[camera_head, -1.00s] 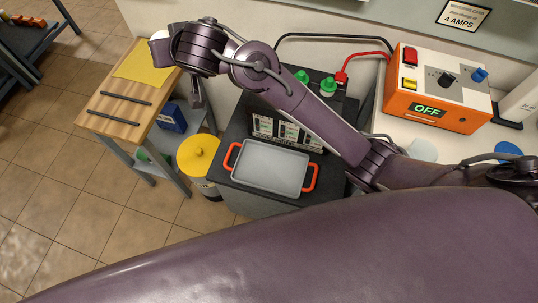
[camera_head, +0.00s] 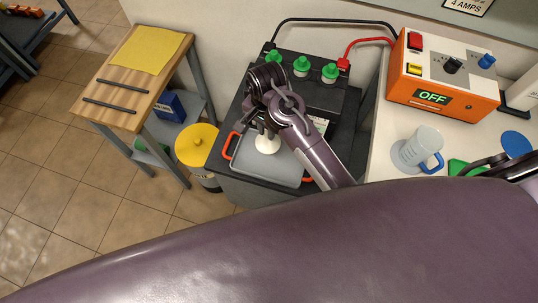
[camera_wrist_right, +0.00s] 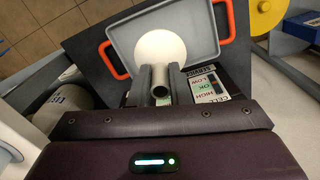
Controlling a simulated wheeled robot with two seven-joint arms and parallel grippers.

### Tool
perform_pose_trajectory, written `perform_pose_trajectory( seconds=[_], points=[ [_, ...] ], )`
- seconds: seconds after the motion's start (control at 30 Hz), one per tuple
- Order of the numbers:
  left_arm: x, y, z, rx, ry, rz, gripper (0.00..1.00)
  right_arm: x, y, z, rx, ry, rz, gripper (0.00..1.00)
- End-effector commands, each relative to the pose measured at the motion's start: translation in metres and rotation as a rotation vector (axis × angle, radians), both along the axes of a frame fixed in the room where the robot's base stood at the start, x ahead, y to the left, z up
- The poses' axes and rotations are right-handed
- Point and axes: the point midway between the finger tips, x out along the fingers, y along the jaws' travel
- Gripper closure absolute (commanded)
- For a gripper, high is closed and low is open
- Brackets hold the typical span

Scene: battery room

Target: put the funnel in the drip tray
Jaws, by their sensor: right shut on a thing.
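The cream-white funnel (camera_head: 267,143) is in my right gripper (camera_head: 261,128), above the drip tray. In the right wrist view its round wide end (camera_wrist_right: 160,46) faces the tray, and its spout stands between the fingers of my right gripper (camera_wrist_right: 161,88), which are shut on it. I cannot tell whether the funnel touches the tray floor. My arm hides part of the tray in the head view. My left gripper is not in view.
Green-capped battery posts (camera_head: 301,66) and cables stand behind the tray. An orange charger (camera_head: 440,85) and a clear jug (camera_head: 420,149) are on the right counter.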

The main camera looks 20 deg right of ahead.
Motion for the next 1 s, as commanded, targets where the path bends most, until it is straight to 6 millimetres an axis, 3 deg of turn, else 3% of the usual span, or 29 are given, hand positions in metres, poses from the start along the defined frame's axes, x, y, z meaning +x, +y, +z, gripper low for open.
perform_pose_trajectory(
  seconds=[0.1,0.4,0.87,1.0],
  points=[
    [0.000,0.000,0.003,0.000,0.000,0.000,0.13,-0.002,0.000,-0.034,-0.001,0.007,0.000,1.00],
    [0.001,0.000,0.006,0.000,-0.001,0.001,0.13,0.000,0.000,-0.111,-0.001,0.002,0.001,1.00],
    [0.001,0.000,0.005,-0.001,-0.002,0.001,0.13,0.001,0.000,-0.167,-0.001,-0.001,0.002,1.00],
    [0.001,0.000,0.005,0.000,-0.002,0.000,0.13,0.001,0.000,-0.174,0.000,-0.003,0.001,1.00]
  ],
)
